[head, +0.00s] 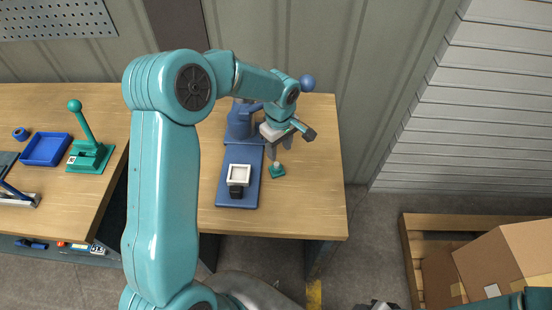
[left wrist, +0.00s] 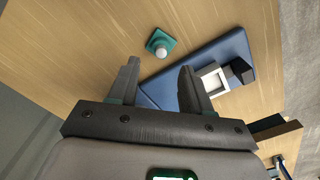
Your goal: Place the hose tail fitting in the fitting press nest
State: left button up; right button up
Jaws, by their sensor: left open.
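The hose tail fitting appears as a pale round-topped piece (head: 277,164) on a small teal square base (head: 277,172), standing on the wooden table right of the blue press. It also shows in the left wrist view (left wrist: 161,52). The fitting press (head: 240,122) is blue with a long flat bed. Its nest (head: 238,174) is a white square-rimmed cup at the near end of the bed, also in the left wrist view (left wrist: 212,79). My left gripper (head: 279,148) is open and empty just above the fitting. In the left wrist view its fingers (left wrist: 158,72) are apart, with the fitting beyond their tips.
A second table at left holds a green lever press (head: 90,155), a blue tray (head: 46,149) and a blue ring (head: 20,134). A wooden pallet box with cardboard boxes (head: 510,260) is at lower right. The table strip right of the fitting is clear.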

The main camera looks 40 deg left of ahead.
aim_at(277, 164)
pick_arm(q)
jog(key=shift+s+d+f, duration=0.15)
jog(key=shift+s+f, duration=0.05)
jog(key=shift+f, duration=0.1)
jog(key=f, duration=0.2)
jog(key=f+p, duration=0.1)
jog(key=f, duration=0.1)
jog(key=a+f+p, duration=0.1)
jog(key=f, duration=0.1)
jog(key=shift+f, duration=0.25)
